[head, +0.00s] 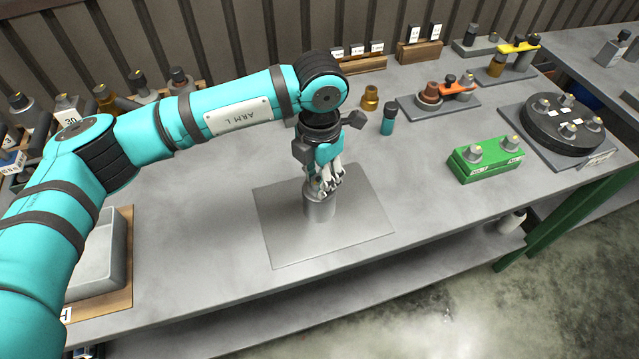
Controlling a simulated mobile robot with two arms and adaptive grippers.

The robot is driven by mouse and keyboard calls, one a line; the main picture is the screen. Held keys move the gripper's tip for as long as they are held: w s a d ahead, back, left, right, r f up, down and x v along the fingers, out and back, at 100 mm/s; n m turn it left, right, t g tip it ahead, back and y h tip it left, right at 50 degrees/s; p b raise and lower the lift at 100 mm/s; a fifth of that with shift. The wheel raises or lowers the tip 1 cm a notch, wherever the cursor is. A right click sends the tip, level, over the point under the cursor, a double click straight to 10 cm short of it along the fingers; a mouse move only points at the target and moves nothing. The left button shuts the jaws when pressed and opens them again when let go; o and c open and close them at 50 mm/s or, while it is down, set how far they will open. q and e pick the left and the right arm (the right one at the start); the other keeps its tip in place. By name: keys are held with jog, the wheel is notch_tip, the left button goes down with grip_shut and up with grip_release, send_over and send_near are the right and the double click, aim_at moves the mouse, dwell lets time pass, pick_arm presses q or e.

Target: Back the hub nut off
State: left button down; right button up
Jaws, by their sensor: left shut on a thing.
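My left gripper (327,184) points straight down over the grey metal plate on the bench. Its fingers are shut around the top of an upright grey cylinder, the hub (319,207), which stands on the plate. The hub nut is mostly hidden between the fingers, at the hub's upper end. I cannot make out its shape or its thread. My right gripper is not in view.
The metal plate (270,240) has bare room around the hub. A teal-and-dark bottle (388,122) and a brass part (370,97) stand behind to the right. Further right are a green block (485,160) and a round black fixture (562,125). A grey tray (100,265) lies left.

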aim_at(319, 180)
pick_arm(q)
jog(key=shift+n+b, duration=0.75)
jog(key=shift+n, duration=0.35)
jog(key=c, duration=1)
grip_release()
jog(key=shift+r, duration=0.1)
notch_tip(319, 180, up, 12)
